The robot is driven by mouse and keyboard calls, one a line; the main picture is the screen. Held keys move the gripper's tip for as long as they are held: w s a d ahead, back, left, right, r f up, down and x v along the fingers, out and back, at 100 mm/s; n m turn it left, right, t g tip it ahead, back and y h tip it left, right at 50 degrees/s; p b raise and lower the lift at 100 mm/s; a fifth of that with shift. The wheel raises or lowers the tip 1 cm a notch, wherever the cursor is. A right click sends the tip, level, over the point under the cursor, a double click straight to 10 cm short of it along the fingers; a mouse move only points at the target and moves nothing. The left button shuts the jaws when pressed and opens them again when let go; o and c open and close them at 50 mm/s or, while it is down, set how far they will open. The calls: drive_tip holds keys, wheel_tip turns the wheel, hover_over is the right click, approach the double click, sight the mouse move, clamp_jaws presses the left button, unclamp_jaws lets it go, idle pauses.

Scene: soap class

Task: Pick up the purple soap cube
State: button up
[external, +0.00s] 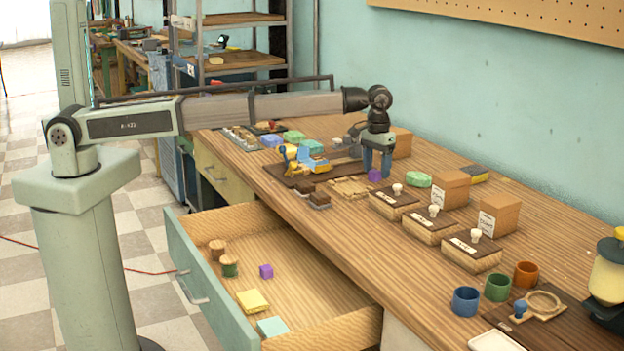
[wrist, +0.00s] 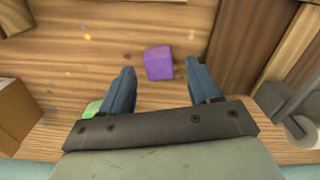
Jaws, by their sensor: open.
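A purple soap cube (external: 375,175) sits on the wooden tabletop, under and between the fingers of my gripper (external: 377,172) in the external view. In the wrist view the purple cube (wrist: 159,63) lies just ahead of and between the two blue fingertips of my gripper (wrist: 158,68), apart from both. The gripper is open and empty, pointing down.
A dark board with a blue and yellow item (external: 302,160) is left of the gripper. Boxes with white knobs (external: 433,226), cardboard boxes (external: 450,188) and a green soap (external: 418,179) stand to the right. Coloured cups (external: 497,287) are at the front right.

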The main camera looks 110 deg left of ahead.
drive_tip(key=shift+f, duration=0.55)
drive_tip(key=c, duration=1.1)
